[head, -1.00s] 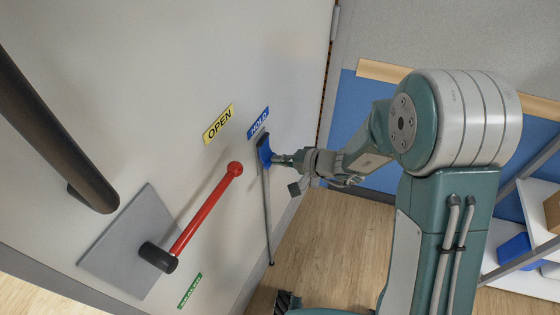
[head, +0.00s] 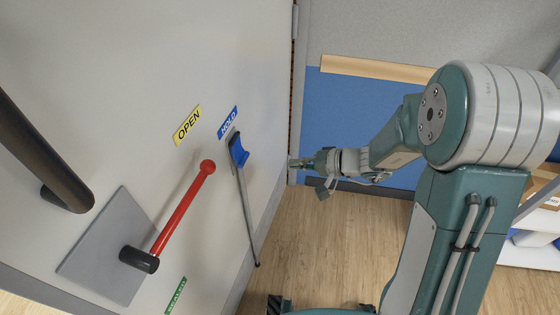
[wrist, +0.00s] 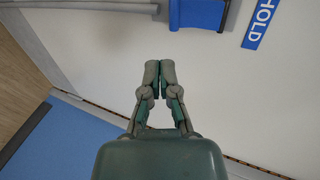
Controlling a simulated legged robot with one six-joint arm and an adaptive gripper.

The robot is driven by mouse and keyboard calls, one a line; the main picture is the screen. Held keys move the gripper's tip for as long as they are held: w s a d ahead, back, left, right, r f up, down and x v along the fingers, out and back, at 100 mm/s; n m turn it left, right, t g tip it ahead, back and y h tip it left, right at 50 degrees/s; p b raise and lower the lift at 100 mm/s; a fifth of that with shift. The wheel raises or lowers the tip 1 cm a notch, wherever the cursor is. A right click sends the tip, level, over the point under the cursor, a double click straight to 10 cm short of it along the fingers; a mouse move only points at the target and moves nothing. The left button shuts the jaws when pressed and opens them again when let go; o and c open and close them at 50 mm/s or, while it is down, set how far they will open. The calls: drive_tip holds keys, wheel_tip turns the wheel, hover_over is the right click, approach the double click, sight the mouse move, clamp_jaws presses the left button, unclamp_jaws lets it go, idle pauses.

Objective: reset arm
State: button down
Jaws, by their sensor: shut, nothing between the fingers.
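My gripper (head: 297,163) is in front of the gap beside the door's edge, with empty fingers closed together. In the wrist view its two fingertips (wrist: 160,68) meet, with the white door surface behind them. The blue block (head: 238,152) with a long grey rod (head: 247,215) is on the door, left of my gripper and apart from it. The blue block also shows at the top of the wrist view (wrist: 200,12), beyond the fingertips. My arm reaches in from the right, partly extended.
The white door (head: 130,60) carries a red lever (head: 180,210), a black handle bar (head: 40,150), a yellow OPEN label (head: 187,125) and a blue HOLD label (head: 228,122). A shelf (head: 530,250) stands at right. Wooden floor (head: 320,245) is clear below my gripper.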

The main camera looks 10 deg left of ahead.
drive_tip(key=s+d+r+n+t+h, duration=0.2)
drive_tip(key=s+d+r+h, duration=1)
drive_tip(key=s+d+r, duration=0.4)
drive_tip(key=shift+s+d+r+n+t+h, duration=0.3)
drive_tip(key=shift+s+d+r+h, duration=0.15)
drive_tip(key=shift+s, duration=1.45)
